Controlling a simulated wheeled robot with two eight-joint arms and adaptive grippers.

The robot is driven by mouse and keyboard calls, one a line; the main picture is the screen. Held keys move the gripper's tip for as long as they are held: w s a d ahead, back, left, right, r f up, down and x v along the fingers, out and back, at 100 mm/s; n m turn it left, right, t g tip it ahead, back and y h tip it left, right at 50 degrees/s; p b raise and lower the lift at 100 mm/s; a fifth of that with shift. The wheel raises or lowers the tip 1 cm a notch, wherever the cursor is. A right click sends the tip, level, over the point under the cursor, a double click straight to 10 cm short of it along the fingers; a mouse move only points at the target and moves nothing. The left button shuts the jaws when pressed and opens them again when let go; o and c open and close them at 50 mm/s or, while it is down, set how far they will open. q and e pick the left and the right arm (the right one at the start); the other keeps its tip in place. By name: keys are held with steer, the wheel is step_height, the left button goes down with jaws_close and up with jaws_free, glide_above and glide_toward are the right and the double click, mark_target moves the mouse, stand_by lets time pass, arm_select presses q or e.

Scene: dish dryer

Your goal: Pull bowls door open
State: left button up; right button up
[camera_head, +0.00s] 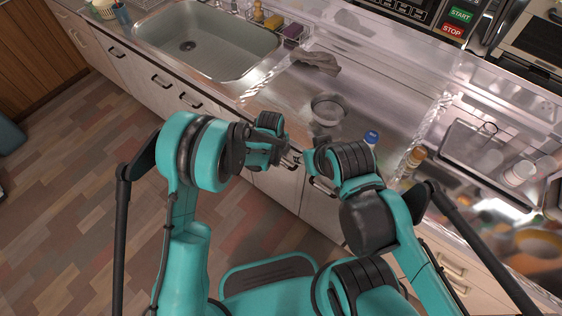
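Pale cabinet doors (277,183) run below the metal counter, with a metal handle (322,187) showing between my arms. I cannot tell which door is the bowls door; the doors in view look shut. My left gripper (288,160) is by the cabinet front at the counter edge, near a handle. Its fingers are small and partly hidden, so I cannot tell if it touches the handle. My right gripper (311,164) is just to the right, close to the same edge, with its fingers mostly hidden by its wrist.
A round metal bowl or pan (328,108) and a grey cloth (316,61) lie on the counter behind my grippers. A blue-capped bottle (371,138) stands right of them. A sink (205,42) is at the back left. The floor at left is clear.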

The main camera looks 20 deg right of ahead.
arm_select(q)
steer(key=shift+w+d+f+b, duration=0.1)
steer(key=shift+f+b, duration=0.1)
steer(key=shift+f, duration=0.5)
steer(key=shift+w+d+f+b, duration=0.1)
steer(key=shift+f+b, duration=0.05)
steer(key=shift+f, duration=0.55)
jaws_close()
steer(key=shift+a, duration=0.1)
